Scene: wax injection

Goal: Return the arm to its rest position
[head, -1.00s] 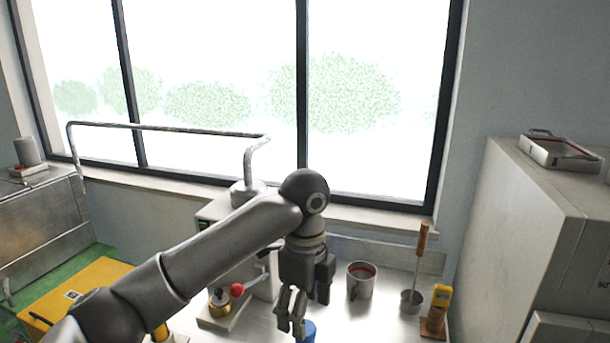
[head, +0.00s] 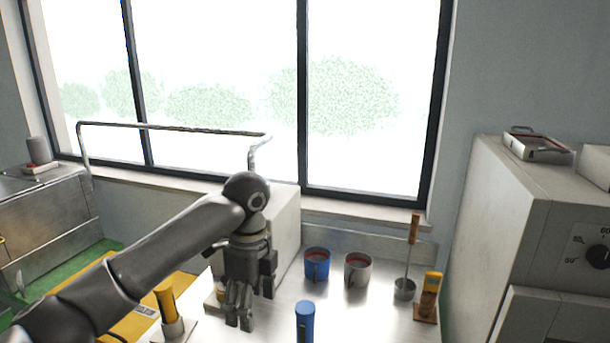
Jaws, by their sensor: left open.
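My left arm (head: 165,245) reaches in from the lower left in the head view. Its left gripper (head: 245,318) points down over the steel bench (head: 370,318), open, with nothing seen between its fingers. It hangs in front of the white machine (head: 285,225) and hides part of it and most of a small brass-coloured item. A blue cylinder (head: 305,322) stands right of the gripper, apart from it in the picture. My right gripper is not in view.
A blue mug (head: 317,267), a grey mug (head: 357,272), a ladle (head: 405,288) and a yellow device (head: 430,295) stand at the back of the bench. A yellow-handled tool (head: 168,305) is left of the gripper. A grey cabinet (head: 480,230) bounds the right.

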